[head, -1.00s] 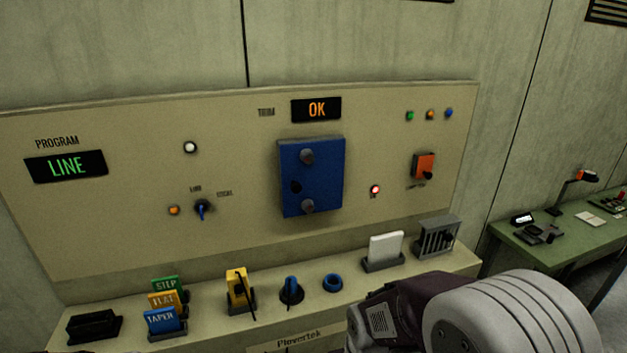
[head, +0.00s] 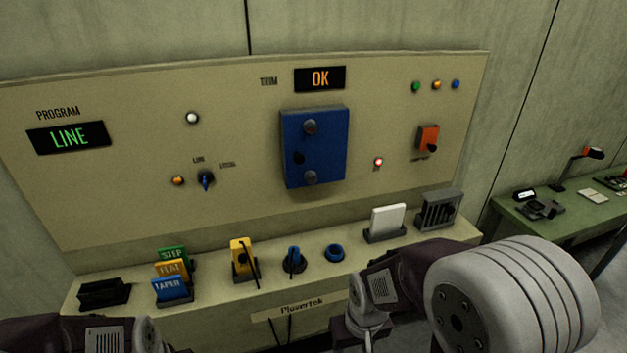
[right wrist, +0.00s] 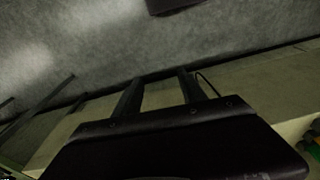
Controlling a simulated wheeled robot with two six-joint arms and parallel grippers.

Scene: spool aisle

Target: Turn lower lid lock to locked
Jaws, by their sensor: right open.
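The blue lid (head: 327,148) is on the beige wall panel. It has a round grey upper lock knob (head: 310,127) and a round grey lower lock knob (head: 310,177). I cannot tell from the knobs which way the locks are turned. A dark round spot lies at the lid's left edge between them. In the right wrist view my right gripper (right wrist: 158,80) is open and empty, its two dark fingers apart over the floor. In the head view my right arm is low, below and right of the lid, clear of it. My left arm shows at the bottom left; its gripper is out of view.
A ledge (head: 215,309) under the panel carries program cards (head: 171,270), a yellow device (head: 241,258), a blue handle (head: 294,259), a blue ring (head: 334,252), a white card (head: 388,219) and a grey slotted holder (head: 438,210). A green table (head: 560,233) stands at right. Space before the lid is clear.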

